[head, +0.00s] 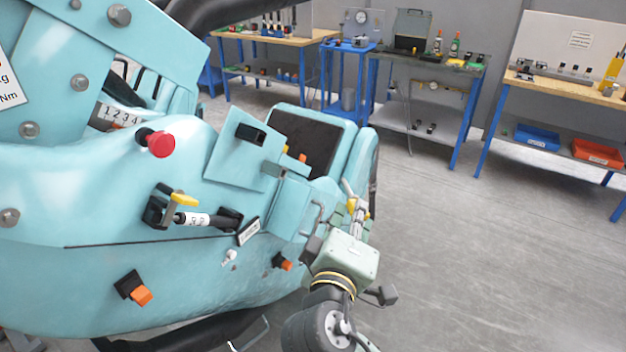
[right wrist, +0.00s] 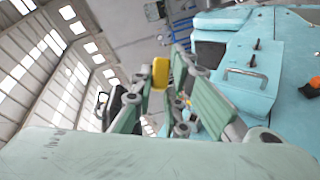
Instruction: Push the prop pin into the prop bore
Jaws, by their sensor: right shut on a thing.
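My right gripper (head: 354,212) is at the right side of the turquoise coaster car, close to its end. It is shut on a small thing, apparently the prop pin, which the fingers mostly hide. Yellow shows at the fingertips in both views, and I cannot tell how much of it is pin. In the right wrist view the fingertips (right wrist: 169,76) stand apart from the car's side. A dark strut (head: 195,218) with a white label and a yellow handle (head: 184,199) lies on the car's flank. I cannot make out the prop bore. My left gripper is not in view.
The turquoise car (head: 130,270) fills the left side. A red knob (head: 160,144), orange-tipped fittings (head: 141,295) and a grab handle (head: 318,215) stick out from it. Workbenches (head: 430,65) stand at the back. The grey floor on the right is clear.

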